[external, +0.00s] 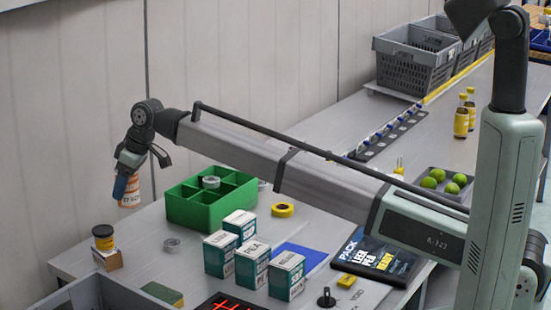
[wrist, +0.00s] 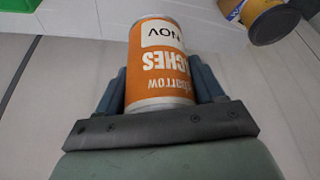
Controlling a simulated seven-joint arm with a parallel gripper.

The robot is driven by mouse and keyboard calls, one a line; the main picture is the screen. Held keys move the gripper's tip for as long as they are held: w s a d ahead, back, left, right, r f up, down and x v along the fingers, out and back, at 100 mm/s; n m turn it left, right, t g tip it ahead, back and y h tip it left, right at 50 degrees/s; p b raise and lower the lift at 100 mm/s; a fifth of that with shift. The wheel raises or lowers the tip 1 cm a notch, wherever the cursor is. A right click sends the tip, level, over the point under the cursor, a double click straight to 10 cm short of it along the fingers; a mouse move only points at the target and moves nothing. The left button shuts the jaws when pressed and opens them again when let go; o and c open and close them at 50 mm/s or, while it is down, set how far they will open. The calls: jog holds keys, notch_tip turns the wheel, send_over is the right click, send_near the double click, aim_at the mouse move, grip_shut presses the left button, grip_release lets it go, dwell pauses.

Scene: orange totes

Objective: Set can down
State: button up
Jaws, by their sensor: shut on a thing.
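An orange and white can (wrist: 160,70) is held between the two blue-grey fingers of my gripper (wrist: 160,88) in the wrist view. Its printed label reads upside down there. In the external view my gripper (external: 124,180) hangs at the left with the can (external: 131,193) in it, above the table's far left edge. The can is raised clear of the table, partly hidden by the fingers. My gripper is shut on it.
A green divided box (external: 195,208) holds a grey tape roll. Several white-green boxes (external: 252,265) stand mid-table. A grey crate (external: 95,295) is at the front left.

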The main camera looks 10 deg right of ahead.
aim_at(138, 188)
jog(key=shift+f, duration=4.75)
jog(key=shift+f, duration=0.1)
jog(key=o, duration=1.3)
jog(key=v, duration=1.2)
